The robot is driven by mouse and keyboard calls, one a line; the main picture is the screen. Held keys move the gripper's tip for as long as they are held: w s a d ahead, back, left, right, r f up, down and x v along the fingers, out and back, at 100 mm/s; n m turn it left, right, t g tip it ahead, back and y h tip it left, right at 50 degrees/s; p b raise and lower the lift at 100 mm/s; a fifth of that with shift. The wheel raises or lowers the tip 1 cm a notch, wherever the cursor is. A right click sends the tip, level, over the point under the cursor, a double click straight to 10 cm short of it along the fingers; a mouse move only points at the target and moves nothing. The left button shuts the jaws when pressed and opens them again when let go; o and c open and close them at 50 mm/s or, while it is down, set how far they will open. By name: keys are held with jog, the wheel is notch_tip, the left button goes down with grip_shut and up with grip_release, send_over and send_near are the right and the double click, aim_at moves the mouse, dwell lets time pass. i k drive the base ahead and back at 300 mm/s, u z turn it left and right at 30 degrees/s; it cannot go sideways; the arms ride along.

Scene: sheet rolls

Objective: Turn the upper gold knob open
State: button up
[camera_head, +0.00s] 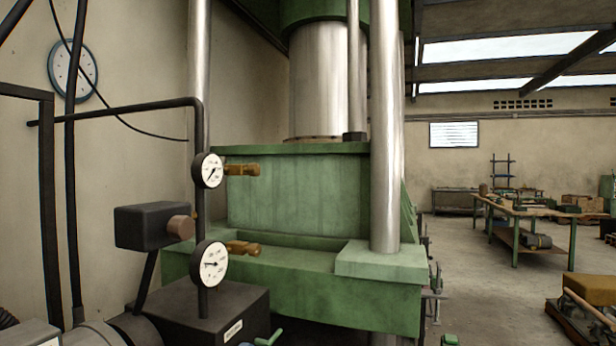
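The upper gold knob (243,169) sticks out to the right of the upper round white gauge (209,171). It is elongated, roughly level, and stands in front of the green press block. A lower gold knob (243,248) sticks out the same way beside the lower gauge (210,264). Both gauges sit on a dark vertical pipe (200,222). My gripper is not in view, and nothing touches either knob.
A dark box with a brownish round end (181,227) is left of the pipe. A black base box (214,312) stands below the gauges. A bright steel column (386,130) rises at the right of the press. A workbench (519,210) stands far right, with open floor before it.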

aim_at(253, 171)
jog(key=z, duration=0.6)
jog(key=k, duration=0.8)
jog(key=z, duration=0.65)
jog(key=i, duration=0.4)
jog(key=u, duration=0.75)
jog(key=i, duration=1.15)
jog(key=u, duration=0.85)
jog(key=i, duration=0.65)
jog(key=u, duration=0.2)
